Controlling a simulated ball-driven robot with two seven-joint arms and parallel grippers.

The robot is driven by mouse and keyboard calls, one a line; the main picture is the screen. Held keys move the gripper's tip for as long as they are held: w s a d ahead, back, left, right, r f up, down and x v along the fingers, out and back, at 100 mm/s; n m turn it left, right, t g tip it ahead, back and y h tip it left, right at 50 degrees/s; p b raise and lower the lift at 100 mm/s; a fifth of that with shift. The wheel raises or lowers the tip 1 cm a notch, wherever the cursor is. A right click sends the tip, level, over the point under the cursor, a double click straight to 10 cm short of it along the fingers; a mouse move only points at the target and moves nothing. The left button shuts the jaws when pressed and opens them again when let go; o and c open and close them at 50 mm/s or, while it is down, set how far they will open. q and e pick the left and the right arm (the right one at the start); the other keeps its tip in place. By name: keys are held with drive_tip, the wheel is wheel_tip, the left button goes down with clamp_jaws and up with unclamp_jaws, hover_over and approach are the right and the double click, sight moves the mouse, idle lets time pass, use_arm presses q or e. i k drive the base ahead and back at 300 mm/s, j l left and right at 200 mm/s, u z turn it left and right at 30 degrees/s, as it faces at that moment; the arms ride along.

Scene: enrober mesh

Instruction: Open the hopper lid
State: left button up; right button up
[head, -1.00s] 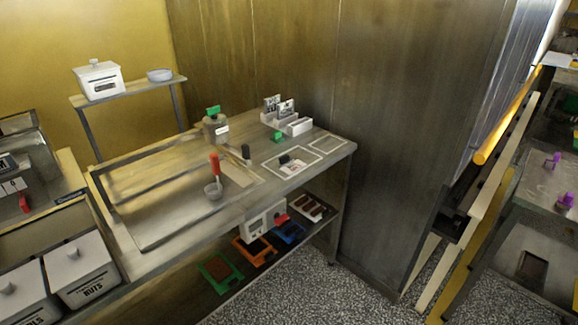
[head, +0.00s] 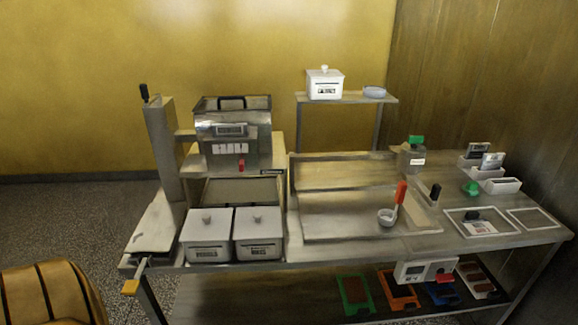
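A steel machine (head: 232,135) with a front label plate stands at the left part of the bench. Its top carries a flat lid-like panel (head: 250,103) with a dark handle (head: 231,103); it looks closed, lying on the machine. I cannot tell for sure that this is the hopper lid. A red lever or tap (head: 241,165) sits low on the machine's front. Neither of my grippers shows in the head view.
Two white lidded bins (head: 208,250) stand in front of the machine. A steel column (head: 165,150) rises at its left. A rounded orange-brown striped object (head: 45,292) is at lower left. Floor further left is clear.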

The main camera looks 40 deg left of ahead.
sight(234, 98)
drive_tip(key=u, duration=1.75)
